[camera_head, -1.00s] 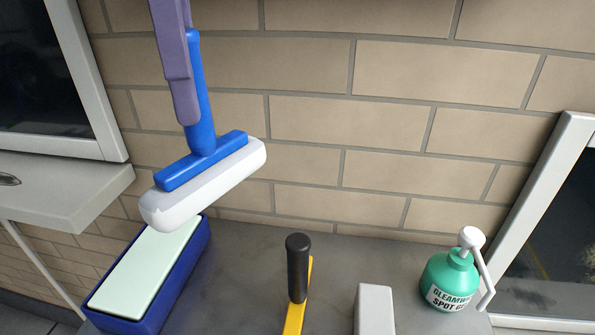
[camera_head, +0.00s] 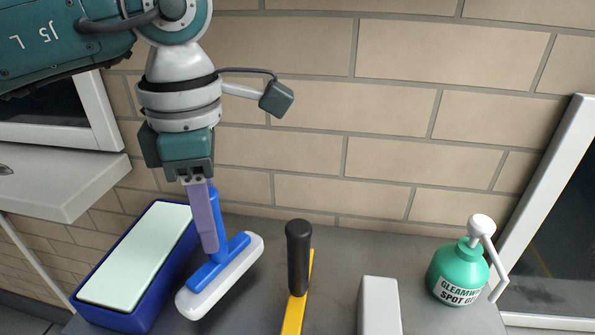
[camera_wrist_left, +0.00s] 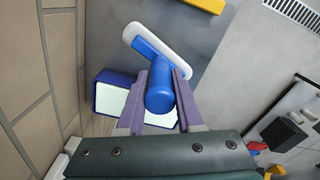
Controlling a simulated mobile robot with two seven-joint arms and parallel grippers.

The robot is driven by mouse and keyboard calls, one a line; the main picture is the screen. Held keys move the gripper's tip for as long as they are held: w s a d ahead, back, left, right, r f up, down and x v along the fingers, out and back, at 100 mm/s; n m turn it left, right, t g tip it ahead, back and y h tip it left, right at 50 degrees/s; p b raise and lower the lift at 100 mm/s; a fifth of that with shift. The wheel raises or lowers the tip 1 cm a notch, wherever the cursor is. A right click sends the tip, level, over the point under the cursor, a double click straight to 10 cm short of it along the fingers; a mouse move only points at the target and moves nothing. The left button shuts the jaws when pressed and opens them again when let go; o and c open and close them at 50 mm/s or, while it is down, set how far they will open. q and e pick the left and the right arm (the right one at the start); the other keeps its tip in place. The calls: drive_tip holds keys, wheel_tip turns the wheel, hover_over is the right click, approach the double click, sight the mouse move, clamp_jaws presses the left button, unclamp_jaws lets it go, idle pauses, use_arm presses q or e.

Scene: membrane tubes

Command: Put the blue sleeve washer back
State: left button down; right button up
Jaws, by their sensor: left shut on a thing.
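The blue sleeve washer has a blue T-shaped handle (camera_head: 219,259) and a white padded sleeve (camera_head: 238,277). My left gripper (camera_head: 208,245) is shut on the washer's blue handle, its purple fingers on either side of the grip. The washer hangs with its head low, just right of the blue trough with the pale top (camera_head: 79,304). I cannot tell whether the sleeve touches the grey surface. In the left wrist view the handle end (camera_wrist_left: 160,95) sits between the fingers, with the white sleeve beyond it. My right gripper is not in view.
A yellow tool with a black handle (camera_head: 298,258) stands right of the washer. A light grey block (camera_head: 379,305) and a green spray bottle (camera_head: 459,272) stand further right on the grey surface (camera_head: 345,262). A brick wall rises behind; a ledge (camera_head: 70,180) juts out at left.

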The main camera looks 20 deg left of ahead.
use_arm(q)
drive_tip(key=shift+f, duration=1)
drive_tip(key=c, duration=0.6)
unclamp_jaws()
drive_tip(key=shift+o, duration=0.2)
drive_tip(key=shift+r, duration=0.1)
wheel_tip(320, 180, up, 12)
drive_tip(key=shift+f, duration=0.1)
